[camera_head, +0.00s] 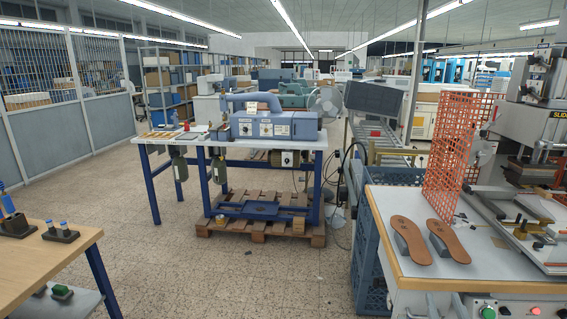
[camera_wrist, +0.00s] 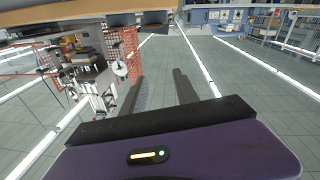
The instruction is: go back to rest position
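My gripper (camera_wrist: 159,78) shows in the wrist view with its two dark fingers apart and nothing between them, so it is open and empty. Its purple body (camera_wrist: 185,150) fills the bottom of that view. The gripper and arm do not show in the head view. Two brown shoe soles with heels, one on the left (camera_head: 410,240) and one on the right (camera_head: 447,240), lie side by side on the workbench (camera_head: 390,205) at the right of the head view.
An orange mesh guard (camera_head: 455,150) stands on the right workbench beside the stamping machine (camera_head: 545,95). A blue crate (camera_head: 372,265) stands beside that bench. A wooden table (camera_head: 45,262) is at the left. A blue-legged machine table (camera_head: 165,137) stands ahead over a pallet. Tiled floor between is clear.

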